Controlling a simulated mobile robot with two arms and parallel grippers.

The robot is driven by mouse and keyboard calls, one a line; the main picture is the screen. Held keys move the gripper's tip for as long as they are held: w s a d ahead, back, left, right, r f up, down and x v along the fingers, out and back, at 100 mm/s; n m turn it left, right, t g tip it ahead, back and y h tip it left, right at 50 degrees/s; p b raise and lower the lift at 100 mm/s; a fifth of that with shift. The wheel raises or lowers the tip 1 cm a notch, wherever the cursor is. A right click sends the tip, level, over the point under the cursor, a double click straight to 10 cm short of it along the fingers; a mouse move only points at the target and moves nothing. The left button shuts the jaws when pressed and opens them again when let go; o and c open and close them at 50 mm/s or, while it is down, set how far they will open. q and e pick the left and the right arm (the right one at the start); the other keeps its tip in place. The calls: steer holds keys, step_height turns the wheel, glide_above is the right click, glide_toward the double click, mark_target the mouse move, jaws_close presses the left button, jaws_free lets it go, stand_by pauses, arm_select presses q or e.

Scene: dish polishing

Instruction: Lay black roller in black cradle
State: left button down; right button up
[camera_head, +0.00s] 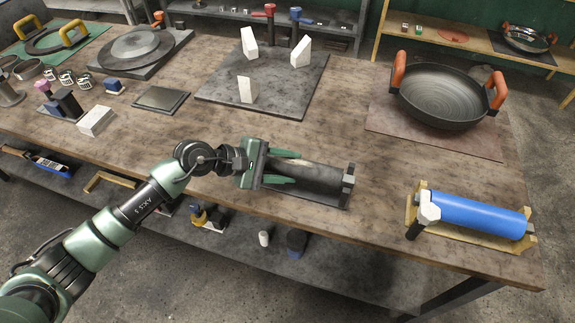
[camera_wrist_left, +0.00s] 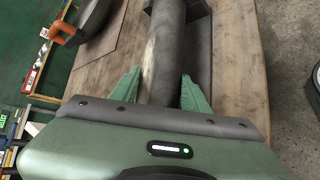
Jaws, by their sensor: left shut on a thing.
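The black roller (camera_head: 315,176) lies roughly level along its black cradle (camera_head: 348,190), near the front edge of the table. Its far end is by the cradle's right end post. I cannot tell whether it rests fully in the cradle. My left gripper (camera_head: 283,168) is shut on the roller's near end, one green finger on each side. In the left wrist view the dark grey roller (camera_wrist_left: 168,45) runs away from between the fingers (camera_wrist_left: 160,88), with a pale worn streak along it. The gripper hides the cradle's left end. My right gripper is not in view.
A blue roller (camera_head: 475,213) lies in a yellow cradle (camera_head: 411,212) to the right. A black pan with orange handles (camera_head: 440,97) sits on a brown mat behind. A dark slab (camera_head: 285,90) with white wedges is at the back. Bare table lies between the cradles.

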arm_select(q)
steer(key=shift+f+b, duration=0.35)
steer(key=shift+b, duration=0.2)
steer(key=shift+s, duration=0.1)
steer(key=c, duration=0.7)
jaws_free()
steer(key=shift+f, duration=0.15)
steer(key=shift+r+p, duration=0.9)
steer(key=shift+p, duration=0.35)
steer(key=shift+s+a+b, duration=0.1)
steer(key=shift+a+b, duration=0.6)
steer(key=shift+a, duration=0.1)
steer(key=shift+b+v, duration=1.45)
steer(key=shift+v, duration=3.8)
steer(key=shift+d+r, duration=0.15)
